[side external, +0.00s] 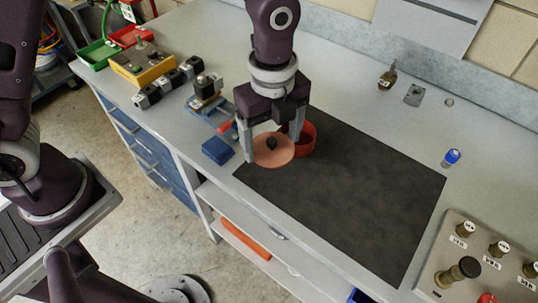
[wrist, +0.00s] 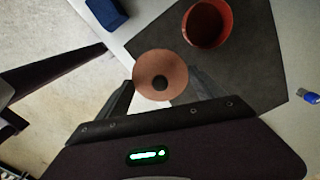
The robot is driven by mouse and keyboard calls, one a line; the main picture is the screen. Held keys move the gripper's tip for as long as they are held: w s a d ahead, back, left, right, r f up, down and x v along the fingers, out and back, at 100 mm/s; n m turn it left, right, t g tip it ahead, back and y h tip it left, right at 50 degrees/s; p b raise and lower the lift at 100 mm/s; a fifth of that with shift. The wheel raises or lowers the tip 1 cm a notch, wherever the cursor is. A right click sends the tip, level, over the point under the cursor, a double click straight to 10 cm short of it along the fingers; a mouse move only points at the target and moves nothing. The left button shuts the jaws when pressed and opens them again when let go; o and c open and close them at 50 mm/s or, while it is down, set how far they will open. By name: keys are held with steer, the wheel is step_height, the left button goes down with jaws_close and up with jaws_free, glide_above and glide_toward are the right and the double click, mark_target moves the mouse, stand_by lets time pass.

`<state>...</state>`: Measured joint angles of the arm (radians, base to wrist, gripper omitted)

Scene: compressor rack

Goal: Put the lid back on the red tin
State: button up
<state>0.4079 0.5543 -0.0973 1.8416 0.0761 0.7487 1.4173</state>
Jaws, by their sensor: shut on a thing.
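My gripper (side external: 272,150) is shut on the lid (side external: 268,155), a round copper-pink disc with a dark knob. In the wrist view the lid (wrist: 160,68) lies between the fingers of my gripper (wrist: 163,90). The red tin (side external: 308,138) stands open on the dark mat, partly hidden behind the gripper and lid in the side view. In the wrist view the tin (wrist: 208,22) shows its open mouth, up and to the right of the lid. The lid is held apart from the tin, near the mat's left edge.
The dark mat (side external: 350,200) is otherwise clear. A blue block (side external: 217,151) sits on the bench just left of the gripper, with a blue vise-like tool (side external: 208,105) behind it.

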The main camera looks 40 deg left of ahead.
steer(key=w+a+r, duration=0.1)
steer(key=w+r, duration=0.1)
steer(key=w, duration=0.9)
steer(key=shift+w+f, duration=0.2)
steer(key=shift+f, duration=3.15)
steer(key=shift+f, duration=0.15)
steer(key=o, duration=1.4)
